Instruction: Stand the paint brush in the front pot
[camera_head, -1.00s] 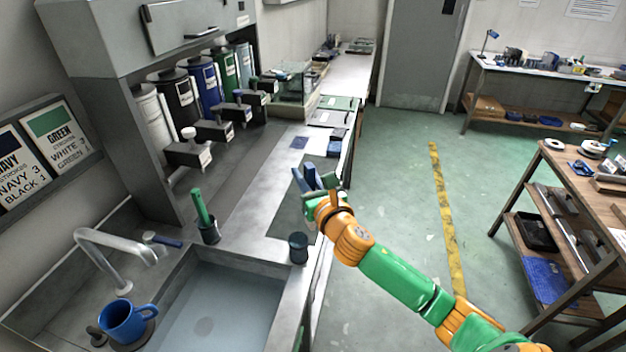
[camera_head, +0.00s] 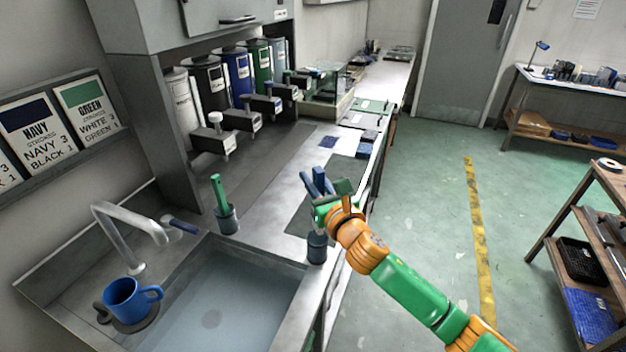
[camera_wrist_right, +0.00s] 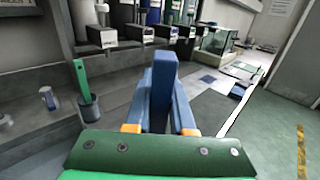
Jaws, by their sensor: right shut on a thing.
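My right gripper (camera_head: 318,186) is shut on a blue upright piece, which I take to be the paint brush (camera_wrist_right: 163,85). In the right wrist view it stands between the fingers; its lower end is hidden by the gripper. The front pot (camera_head: 317,250), small and dark, stands at the right corner of the sink. In the head view the gripper overlaps the pot's top; I cannot tell how high above it the brush is. A second dark pot (camera_head: 227,221) behind the sink holds a green-handled brush (camera_head: 219,191). My left gripper is not in view.
The sink (camera_head: 215,300) lies left of the front pot, with a tap (camera_head: 130,230) and a blue mug (camera_head: 128,300). Several paint dispensers (camera_head: 238,75) line the wall. The counter behind the pots is mostly clear.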

